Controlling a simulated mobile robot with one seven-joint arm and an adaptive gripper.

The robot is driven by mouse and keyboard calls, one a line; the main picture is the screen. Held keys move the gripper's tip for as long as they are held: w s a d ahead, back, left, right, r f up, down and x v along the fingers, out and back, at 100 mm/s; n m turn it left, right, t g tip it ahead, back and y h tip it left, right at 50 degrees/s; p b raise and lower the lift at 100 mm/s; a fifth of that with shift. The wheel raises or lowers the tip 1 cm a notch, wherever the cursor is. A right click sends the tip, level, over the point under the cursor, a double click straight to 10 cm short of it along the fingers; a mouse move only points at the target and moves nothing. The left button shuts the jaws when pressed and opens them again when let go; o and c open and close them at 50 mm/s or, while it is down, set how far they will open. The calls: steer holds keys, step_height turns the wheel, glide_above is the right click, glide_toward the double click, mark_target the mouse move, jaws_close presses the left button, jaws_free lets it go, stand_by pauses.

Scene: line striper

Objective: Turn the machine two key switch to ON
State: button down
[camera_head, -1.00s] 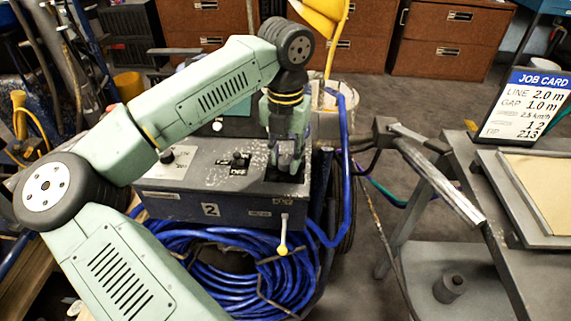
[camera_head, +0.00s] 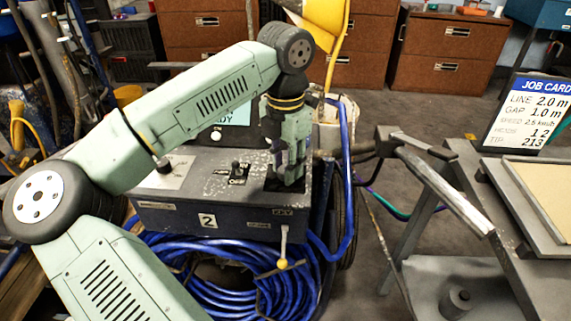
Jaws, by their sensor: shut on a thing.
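The grey control box of machine two (camera_head: 225,222) carries a white "2" label and stands left of centre. My gripper (camera_head: 290,180) points down at the right end of its top panel, above a small "KEY" label (camera_head: 283,212) on the front face. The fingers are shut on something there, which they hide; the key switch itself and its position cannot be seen. A black toggle switch (camera_head: 236,170) with small lettering sits on the panel to the left of my gripper. A lit "READY" display (camera_head: 236,115) shows partly behind my arm.
A lever with a yellow knob (camera_head: 283,262) hangs at the box front, above coiled blue hose (camera_head: 225,280). A metal handle (camera_head: 440,185) and a bench with a job card (camera_head: 533,112) stand to the right. Brown drawer cabinets (camera_head: 450,50) line the back.

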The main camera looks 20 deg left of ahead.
steer(key=c, duration=1.2)
jaws_free()
steer(key=shift+c, duration=0.2)
steer(key=shift+r, duration=0.1)
step_height(320, 180, up, 12)
